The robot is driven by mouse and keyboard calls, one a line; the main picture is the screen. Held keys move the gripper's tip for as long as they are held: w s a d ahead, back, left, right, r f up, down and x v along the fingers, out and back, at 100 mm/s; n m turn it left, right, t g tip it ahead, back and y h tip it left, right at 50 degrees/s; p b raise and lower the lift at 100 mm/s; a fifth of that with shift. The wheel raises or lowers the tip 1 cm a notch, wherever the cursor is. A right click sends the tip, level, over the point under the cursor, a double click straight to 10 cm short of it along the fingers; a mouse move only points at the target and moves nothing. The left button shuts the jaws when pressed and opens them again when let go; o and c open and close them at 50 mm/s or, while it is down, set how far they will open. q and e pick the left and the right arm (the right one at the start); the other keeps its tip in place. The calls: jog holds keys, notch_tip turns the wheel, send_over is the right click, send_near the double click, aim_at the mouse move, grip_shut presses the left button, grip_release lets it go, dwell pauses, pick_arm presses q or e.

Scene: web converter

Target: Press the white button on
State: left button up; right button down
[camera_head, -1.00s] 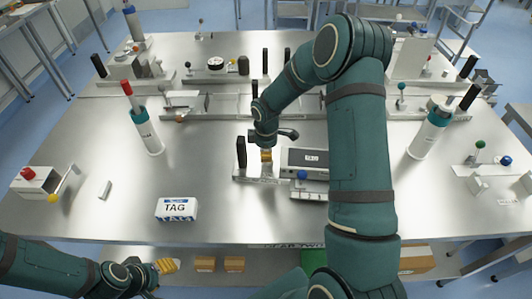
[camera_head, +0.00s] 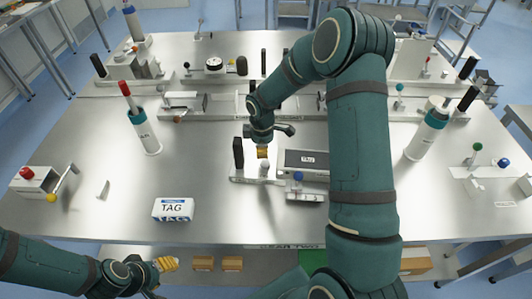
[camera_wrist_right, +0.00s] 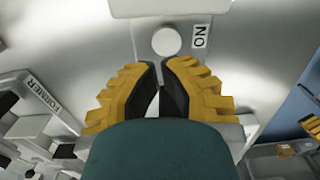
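The white button (camera_wrist_right: 167,40) is a round white disc on a metal plate, beside a label reading ON, in the right wrist view. It lies just beyond the fingertips of my right gripper (camera_wrist_right: 160,70). The yellow fingers with black pads are drawn together and hold nothing. A visible gap separates the tips from the button in that picture. In the head view my right gripper (camera_head: 263,153) points down just above the small white button (camera_head: 264,168). My left gripper (camera_head: 167,264) is at the lower left, far from the button; its finger opening is too small to judge.
A black upright block (camera_head: 238,153) stands left of the button. A grey box (camera_head: 307,160) and a blue knob (camera_head: 298,176) are to its right.

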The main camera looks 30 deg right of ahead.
aim_at(263, 161)
notch_tip(263, 161, up, 10)
dwell(0.3)
jog(key=shift+f, duration=0.15)
dwell(0.3)
